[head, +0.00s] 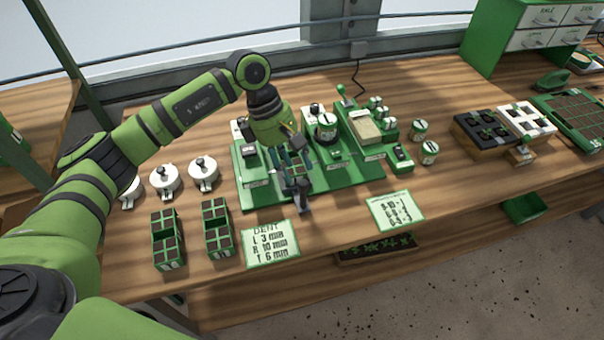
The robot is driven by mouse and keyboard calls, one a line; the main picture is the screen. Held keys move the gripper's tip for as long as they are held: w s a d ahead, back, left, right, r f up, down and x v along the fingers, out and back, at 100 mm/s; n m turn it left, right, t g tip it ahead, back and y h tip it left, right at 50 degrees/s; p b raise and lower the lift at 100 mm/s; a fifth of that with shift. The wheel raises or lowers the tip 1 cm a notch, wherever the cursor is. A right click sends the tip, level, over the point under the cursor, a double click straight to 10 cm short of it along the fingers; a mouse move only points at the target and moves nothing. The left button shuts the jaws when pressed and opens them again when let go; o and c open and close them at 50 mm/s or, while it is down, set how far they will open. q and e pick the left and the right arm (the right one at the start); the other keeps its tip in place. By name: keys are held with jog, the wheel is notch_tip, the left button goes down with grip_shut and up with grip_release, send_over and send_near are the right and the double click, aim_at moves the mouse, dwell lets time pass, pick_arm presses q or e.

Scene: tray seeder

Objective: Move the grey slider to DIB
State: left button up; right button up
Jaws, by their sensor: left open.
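The green seeder machine (345,178) stands in the middle of the bench, with several labelled units on its base. My left gripper (296,172) reaches down over the front left part of its base, with its jaws open. A small seed tray with dark cells shows behind and between the fingers. The DIB mark is too small to read. My right gripper is not in view.
White round pots (203,174) stand left of the machine. Two green cell trays (217,228) and a card headed DENT (270,243) lie in front, with another card (396,211) to the right. Green tins (429,152) and a black tray (486,134) stand further right.

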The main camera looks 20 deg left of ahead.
aim_at(301, 182)
pick_arm(q)
jog(key=p+x, duration=0.1)
jog(key=x, duration=0.2)
jog(key=shift+d+f+p, duration=0.3)
jog(key=shift+p, duration=0.05)
jog(key=shift+d+f, duration=0.2)
jog(key=shift+f, duration=0.45)
grip_shut()
jog(key=shift+f, duration=0.1)
